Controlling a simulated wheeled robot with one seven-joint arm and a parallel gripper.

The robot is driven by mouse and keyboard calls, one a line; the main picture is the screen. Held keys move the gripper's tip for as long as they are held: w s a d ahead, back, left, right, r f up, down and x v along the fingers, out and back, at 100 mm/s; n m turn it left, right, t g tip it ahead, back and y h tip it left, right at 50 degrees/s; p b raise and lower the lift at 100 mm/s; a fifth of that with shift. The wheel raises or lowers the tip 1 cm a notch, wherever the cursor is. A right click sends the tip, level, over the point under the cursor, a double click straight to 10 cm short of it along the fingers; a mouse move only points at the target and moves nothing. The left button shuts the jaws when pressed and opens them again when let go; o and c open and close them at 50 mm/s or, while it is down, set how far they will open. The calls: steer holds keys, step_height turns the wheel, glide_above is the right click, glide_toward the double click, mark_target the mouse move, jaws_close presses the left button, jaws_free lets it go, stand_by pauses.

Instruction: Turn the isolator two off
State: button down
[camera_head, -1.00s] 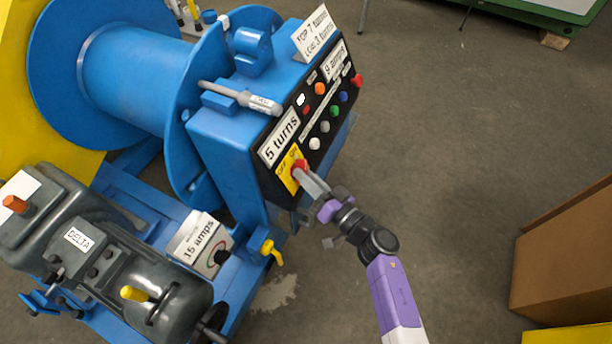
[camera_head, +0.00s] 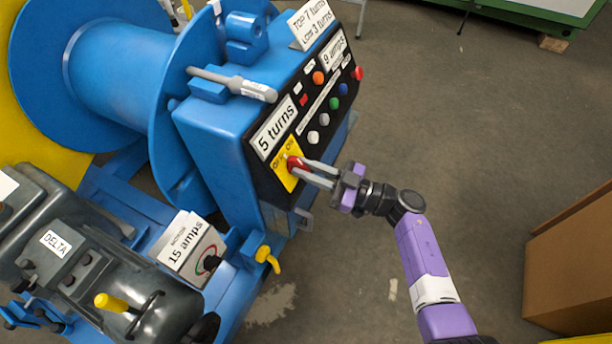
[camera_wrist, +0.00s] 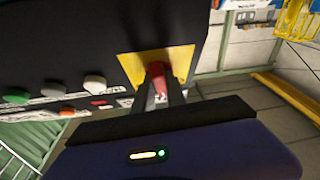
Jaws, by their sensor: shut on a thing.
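A red switch handle (camera_head: 293,163) sits on a yellow plate (camera_head: 281,169) marked OFF and ON, low on the black front panel of the blue control box. My gripper (camera_head: 304,170) comes in from the right, and its two fingers are shut on the red handle. In the wrist view the red handle (camera_wrist: 157,77) stands between the fingertips (camera_wrist: 161,94), in front of the yellow plate (camera_wrist: 160,60). No label naming this switch as isolator two can be read.
Several coloured buttons (camera_head: 325,119) line the panel above the switch. A brown box (camera_head: 570,255) stands at right; floor between is clear.

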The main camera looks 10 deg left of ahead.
steer(key=n+g+b, duration=0.1)
steer(key=n, duration=0.1)
steer(key=n+g+b, duration=0.1)
steer(key=n, duration=0.1)
steer(key=n+g+b, duration=0.2)
steer(key=shift+w+d+f+n, duration=0.15)
steer(key=shift+w+f+n, duration=0.05)
steer(key=shift+w+n, duration=0.1)
steer(key=shift+r+n+g+h+b, duration=0.2)
steer(key=shift+n+g+h+b, duration=0.3)
steer(key=shift+n+g+b, duration=1)
steer(key=shift+n+t, duration=0.4)
steer(key=shift+n, duration=0.1)
steer(key=c, duration=1.4)
jaws_free()
steer(key=shift+r, duration=0.1)
steer(key=shift+o, duration=0.2)
steer(key=d, duration=0.7)
steer(key=shift+w+d+p, duration=0.3)
steer(key=shift+w, duration=0.05)
